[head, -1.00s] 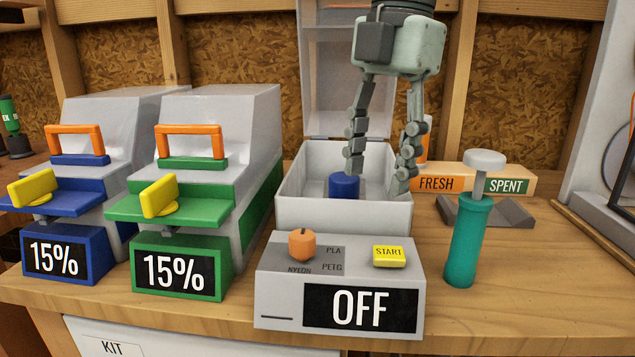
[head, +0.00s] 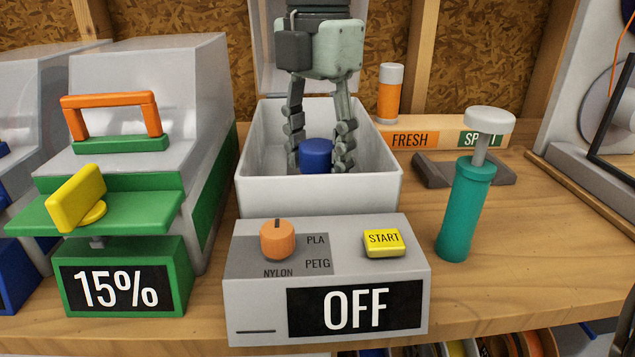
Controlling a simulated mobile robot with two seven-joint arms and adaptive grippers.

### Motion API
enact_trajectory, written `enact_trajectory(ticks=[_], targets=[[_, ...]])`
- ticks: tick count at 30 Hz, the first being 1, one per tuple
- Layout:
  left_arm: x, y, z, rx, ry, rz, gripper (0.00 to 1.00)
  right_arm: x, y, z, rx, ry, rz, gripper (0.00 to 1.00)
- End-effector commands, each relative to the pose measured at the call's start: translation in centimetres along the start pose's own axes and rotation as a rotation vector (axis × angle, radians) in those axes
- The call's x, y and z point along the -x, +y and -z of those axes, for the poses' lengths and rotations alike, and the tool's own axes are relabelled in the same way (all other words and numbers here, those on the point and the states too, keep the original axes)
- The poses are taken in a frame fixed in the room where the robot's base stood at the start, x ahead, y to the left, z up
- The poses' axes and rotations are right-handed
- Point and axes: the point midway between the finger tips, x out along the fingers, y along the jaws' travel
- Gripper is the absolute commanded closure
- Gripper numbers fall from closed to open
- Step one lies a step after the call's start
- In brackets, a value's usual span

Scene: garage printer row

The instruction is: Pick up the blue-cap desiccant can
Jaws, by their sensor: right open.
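The blue-cap desiccant can (head: 316,154) stands inside the open white box of the dryer (head: 318,196); its blue top shows and the front wall hides its lower part. My right gripper (head: 320,165) points down into the box with its two fingers spread, one on each side of the can. The fingers are open, and I cannot tell whether either touches the can. My left gripper is not in view.
The dryer's front panel (head: 258,310) reads OFF. A green-trimmed dry box (head: 120,215) stands close at left. A teal pump (head: 464,212) stands at right. An orange can (head: 390,95) stands by the FRESH and SPENT tray (head: 445,136). Bare bench lies between.

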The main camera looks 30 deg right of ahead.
Motion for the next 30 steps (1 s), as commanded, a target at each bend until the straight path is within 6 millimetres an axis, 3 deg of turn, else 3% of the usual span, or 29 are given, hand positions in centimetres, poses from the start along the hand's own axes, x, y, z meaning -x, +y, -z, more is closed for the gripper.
enact_trajectory(ticks=[7, 16, 27, 30], targets=[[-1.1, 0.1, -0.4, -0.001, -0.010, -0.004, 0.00, -3.6, -0.2, 0.1, 0.000, 0.003, 0.002, 0.51], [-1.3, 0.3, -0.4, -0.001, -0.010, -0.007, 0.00, -4.2, -0.2, 0.1, -0.001, 0.001, -0.002, 0.51], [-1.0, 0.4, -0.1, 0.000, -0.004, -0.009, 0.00, -4.2, -0.2, 0.1, -0.001, 0.001, -0.002, 0.95], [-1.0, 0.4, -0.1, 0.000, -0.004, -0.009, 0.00, -4.2, -0.2, 0.1, -0.001, 0.001, -0.002, 1.00]])
